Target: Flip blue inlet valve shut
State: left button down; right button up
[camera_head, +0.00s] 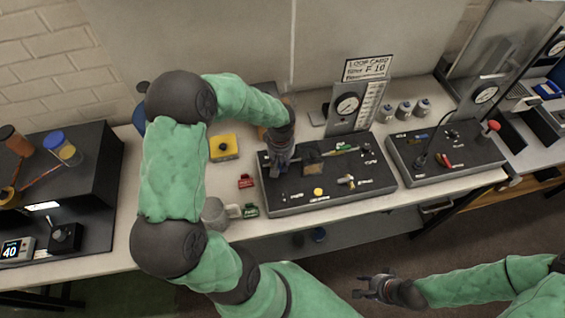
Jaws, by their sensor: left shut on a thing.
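My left gripper (281,168) points down at the left part of the near black valve panel (328,195). It is shut on a small valve handle there, and the fingers hide the handle and its colour. No other blue handle shows on this panel, so I take it as the blue inlet valve; its angle cannot be seen. A green handle (347,148), a yellow knob (318,191) and a metal fitting (346,181) also sit on the panel. My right gripper (362,287) is open and empty, low in front of the bench.
A gauge board (347,107) stands behind the panel. A second panel (465,158) with a red handle (442,160) is to the right. A yellow box (224,147), red tag (245,181), green tag (251,211) and grey mug (214,213) lie left of the panel.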

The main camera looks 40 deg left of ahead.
aim_at(280, 167)
pick_arm(q)
jog(key=shift+s+a+m, duration=0.1)
jog(key=shift+s+m, duration=0.05)
jog(key=shift+m, duration=0.45)
jog(key=c, duration=1.3)
grip_release()
jog(key=shift+c, duration=0.2)
jog(key=shift+r, duration=0.1)
notch_tip(280, 167, up, 12)
